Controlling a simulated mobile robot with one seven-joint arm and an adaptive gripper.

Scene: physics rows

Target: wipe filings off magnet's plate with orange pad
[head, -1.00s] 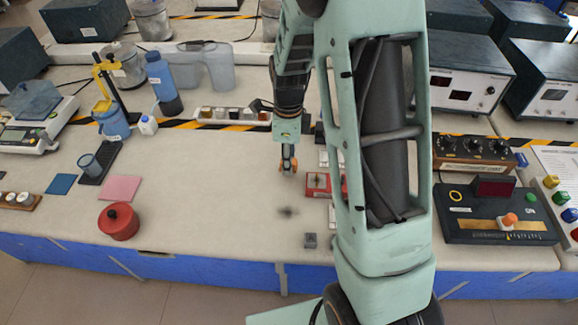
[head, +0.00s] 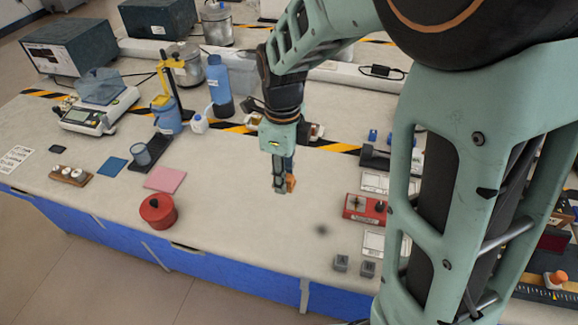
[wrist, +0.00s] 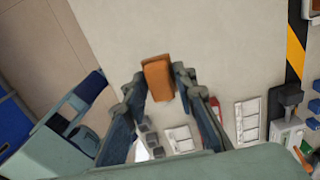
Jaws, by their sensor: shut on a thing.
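My gripper (head: 283,187) hangs over the clear middle of the bench, shut on the orange pad (head: 291,182). In the wrist view the orange pad (wrist: 158,80) sits between the two fingers (wrist: 159,90). A red device with a black knob (head: 354,206) stands farther right. I cannot tell for sure which thing is the magnet's plate. Pale framed plates (head: 372,244) lie by the red device, partly hidden by my arm.
Small grey blocks (head: 341,263) stand at the front edge. A red lidded pot (head: 157,211), a pink sheet (head: 165,179) and a blue sheet (head: 112,168) lie to the left. A blue bottle (head: 219,85) stands behind. Bench between pot and smudge is clear.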

